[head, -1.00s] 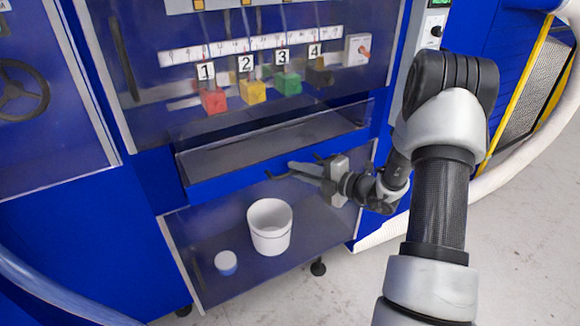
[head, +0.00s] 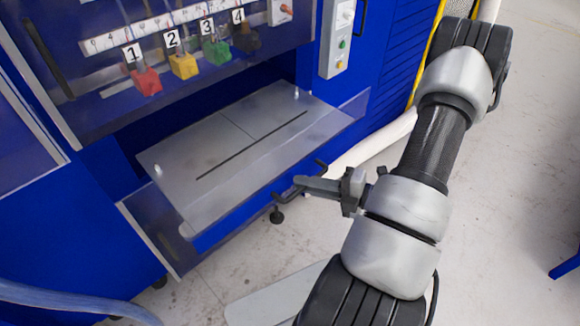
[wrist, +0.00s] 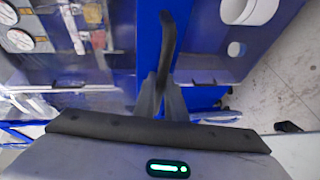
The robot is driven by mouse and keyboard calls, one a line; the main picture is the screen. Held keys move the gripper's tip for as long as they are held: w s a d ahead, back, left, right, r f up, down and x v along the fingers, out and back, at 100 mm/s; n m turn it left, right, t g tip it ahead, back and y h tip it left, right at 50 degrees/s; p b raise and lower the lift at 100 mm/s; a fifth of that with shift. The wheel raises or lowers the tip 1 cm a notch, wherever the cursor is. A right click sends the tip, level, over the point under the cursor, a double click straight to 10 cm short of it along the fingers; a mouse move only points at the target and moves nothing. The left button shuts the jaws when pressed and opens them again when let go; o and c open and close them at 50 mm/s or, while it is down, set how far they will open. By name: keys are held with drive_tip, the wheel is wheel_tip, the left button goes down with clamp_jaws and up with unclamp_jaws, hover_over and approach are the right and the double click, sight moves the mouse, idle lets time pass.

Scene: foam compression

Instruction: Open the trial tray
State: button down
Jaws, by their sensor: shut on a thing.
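The trial tray (head: 215,140) is a flat grey metal plate with a dark slot and small pegs. In the head view it stands well out of the blue machine, below the coloured blocks. A dark bar handle (head: 321,166) shows at its front right side. My gripper (head: 298,184) is shut on this handle, its fingers reaching in from the right. In the wrist view, the dark handle (wrist: 168,40) runs up from between my gripper's fingers (wrist: 162,80). The joint between handle and tray is not clear.
Red (head: 146,81), yellow (head: 183,66), green (head: 216,51) and dark blocks hang behind a clear panel above the tray. A white cup (wrist: 248,8) and a small container (wrist: 236,49) show in the wrist view. Open floor (head: 480,200) lies to the right.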

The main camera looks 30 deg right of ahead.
drive_tip(key=shift+s+d, duration=0.35)
drive_tip(key=shift+s, duration=0.55)
drive_tip(key=c, duration=2.1)
unclamp_jaws()
drive_tip(key=v, duration=1.7)
drive_tip(key=shift+s+d, duration=0.1)
drive_tip(key=shift+d, duration=0.05)
